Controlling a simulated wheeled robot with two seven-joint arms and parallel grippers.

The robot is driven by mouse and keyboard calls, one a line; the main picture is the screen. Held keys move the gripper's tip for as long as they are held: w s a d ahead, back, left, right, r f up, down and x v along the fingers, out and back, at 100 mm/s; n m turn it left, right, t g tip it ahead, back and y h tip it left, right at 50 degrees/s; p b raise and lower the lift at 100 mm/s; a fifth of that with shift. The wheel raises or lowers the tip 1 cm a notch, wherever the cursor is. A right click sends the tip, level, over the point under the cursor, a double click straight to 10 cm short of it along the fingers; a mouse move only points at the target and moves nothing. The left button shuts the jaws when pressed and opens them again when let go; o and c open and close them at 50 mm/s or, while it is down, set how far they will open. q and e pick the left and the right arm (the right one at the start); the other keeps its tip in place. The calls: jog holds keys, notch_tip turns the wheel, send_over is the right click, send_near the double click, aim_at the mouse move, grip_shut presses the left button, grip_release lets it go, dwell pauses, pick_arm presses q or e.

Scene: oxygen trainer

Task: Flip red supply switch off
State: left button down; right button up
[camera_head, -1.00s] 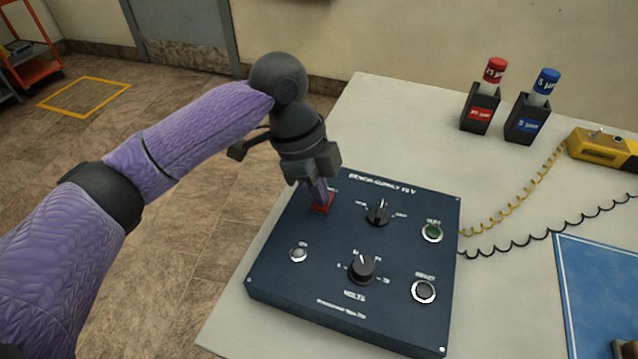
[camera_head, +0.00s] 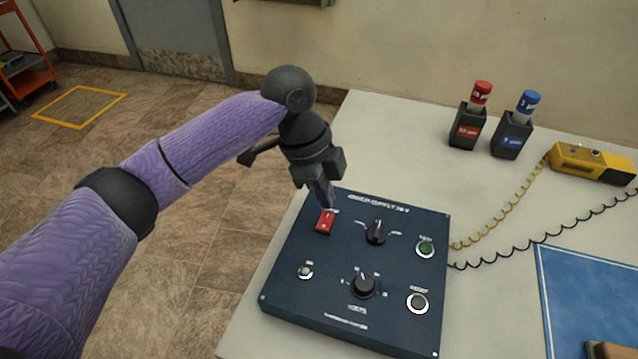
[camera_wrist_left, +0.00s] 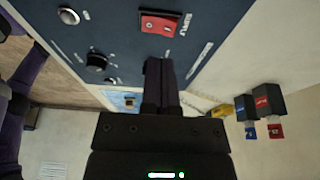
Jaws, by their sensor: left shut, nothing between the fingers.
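The red supply switch (camera_head: 325,222) is a rocker at the upper left of the dark blue bench supply panel (camera_head: 300,290). My left gripper (camera_head: 328,203) is shut and empty, its fingertips just behind the switch's far edge in the head view. Whether they touch it I cannot tell. In the left wrist view, the red switch (camera_wrist_left: 158,24) lies beyond the tips of the closed fingers (camera_wrist_left: 160,66), with a small gap showing between them. Which way the rocker is tilted is not clear. My right gripper is not in view.
The panel also carries a small dark knob (camera_head: 376,232), a volts knob (camera_head: 363,285), a green button (camera_head: 425,249) and a grey button (camera_head: 417,302). Red and blue capped holders (camera_head: 467,125) (camera_head: 512,138) and a yellow device (camera_head: 592,163) with coiled leads stand behind right.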

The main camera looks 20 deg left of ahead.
pick_arm(q)
jog(key=s+p+v, duration=0.2)
jog(key=p+v, duration=0.1)
jog(key=v, duration=0.7)
jog(key=shift+r, duration=0.15)
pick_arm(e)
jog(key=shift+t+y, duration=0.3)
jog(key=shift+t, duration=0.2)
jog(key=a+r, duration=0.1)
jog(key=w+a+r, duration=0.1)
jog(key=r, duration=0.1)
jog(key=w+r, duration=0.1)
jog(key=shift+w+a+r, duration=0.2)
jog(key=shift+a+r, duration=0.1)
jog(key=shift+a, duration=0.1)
